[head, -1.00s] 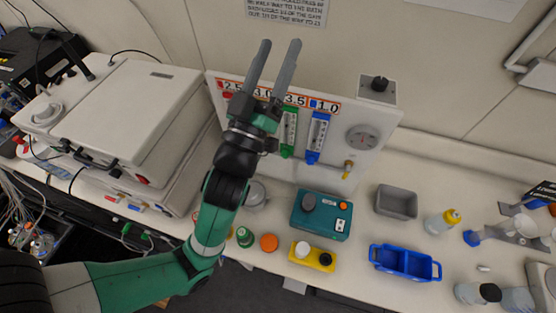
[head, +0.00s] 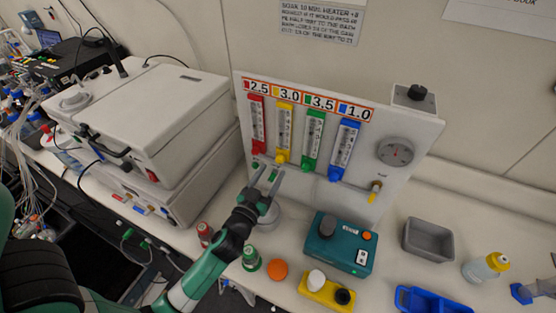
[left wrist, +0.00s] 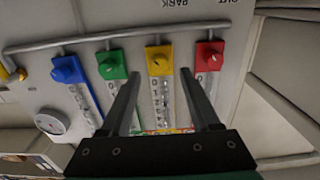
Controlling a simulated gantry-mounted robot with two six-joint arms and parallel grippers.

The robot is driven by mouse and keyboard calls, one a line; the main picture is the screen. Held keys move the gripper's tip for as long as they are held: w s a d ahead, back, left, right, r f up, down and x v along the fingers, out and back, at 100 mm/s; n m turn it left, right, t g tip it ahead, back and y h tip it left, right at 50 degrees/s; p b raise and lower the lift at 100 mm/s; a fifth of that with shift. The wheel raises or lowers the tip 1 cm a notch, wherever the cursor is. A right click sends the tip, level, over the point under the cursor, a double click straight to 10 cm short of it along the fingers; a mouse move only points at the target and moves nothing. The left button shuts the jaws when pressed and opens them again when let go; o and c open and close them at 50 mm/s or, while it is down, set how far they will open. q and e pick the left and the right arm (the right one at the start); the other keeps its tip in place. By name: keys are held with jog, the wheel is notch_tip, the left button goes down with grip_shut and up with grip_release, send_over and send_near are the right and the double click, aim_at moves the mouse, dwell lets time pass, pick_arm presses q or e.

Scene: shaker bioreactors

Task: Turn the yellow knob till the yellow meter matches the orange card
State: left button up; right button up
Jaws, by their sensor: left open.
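The panel (head: 410,135) holds a row of red, yellow, green and blue meters. The yellow meter (head: 285,125) is a clear tube with its yellow knob (head: 281,157) at the bottom. Above it the orange-edged card (head: 288,93) reads 3.0 beside a yellow mark; the meter's reading is too small to tell. My left gripper (head: 267,173) is open and empty, low in front of the panel near the red and yellow knobs. In the left wrist view the yellow knob (left wrist: 158,60) lies ahead, between the lines of the two fingers (left wrist: 160,75), apart from them. My right gripper is not in view.
The red knob (left wrist: 209,54) and green knob (left wrist: 112,66) flank the yellow one closely. A pipe runs along the panel beyond the knobs. A teal device (head: 340,245), grey bin (head: 428,240) and bottles stand on the bench. A large white machine (head: 140,110) stands left.

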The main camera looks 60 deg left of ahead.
aim_at(279, 162)
pick_arm(q)
jog(key=x, duration=0.5)
jog(key=shift+w, duration=0.1)
grip_shut()
